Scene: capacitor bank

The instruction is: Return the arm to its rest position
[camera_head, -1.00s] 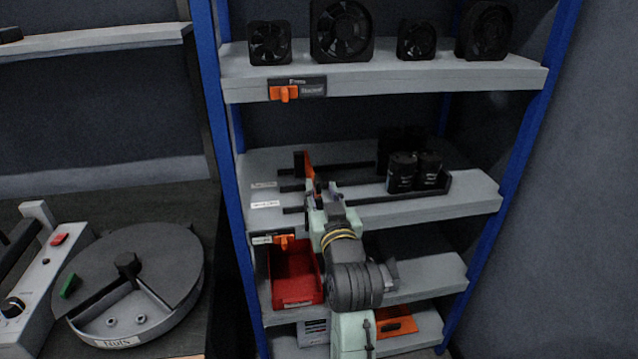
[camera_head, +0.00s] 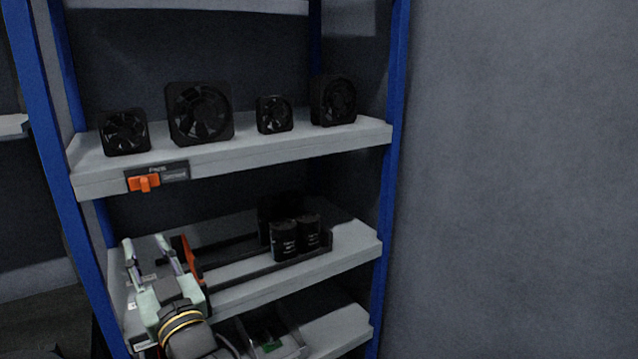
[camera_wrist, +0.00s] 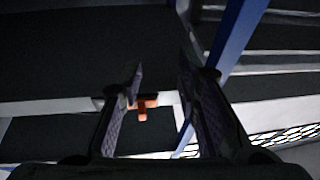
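My gripper (camera_head: 150,256) is at the lower left of the head view, in front of the left end of the middle shelf (camera_head: 352,249). Its two fingers are spread apart with nothing between them. In the wrist view, the open fingers (camera_wrist: 160,80) point toward a shelf edge with an orange slider (camera_wrist: 143,105) beyond the gap. My arm comes up from the bottom of the head view. No object is held.
Several black fans (camera_head: 199,112) stand on the upper shelf (camera_head: 240,150), with an orange slider (camera_head: 144,183) on its front edge. Black capacitors (camera_head: 284,240) stand on the middle shelf beside an orange pusher (camera_head: 186,258). A blue post (camera_head: 388,180) and a bare wall are at right.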

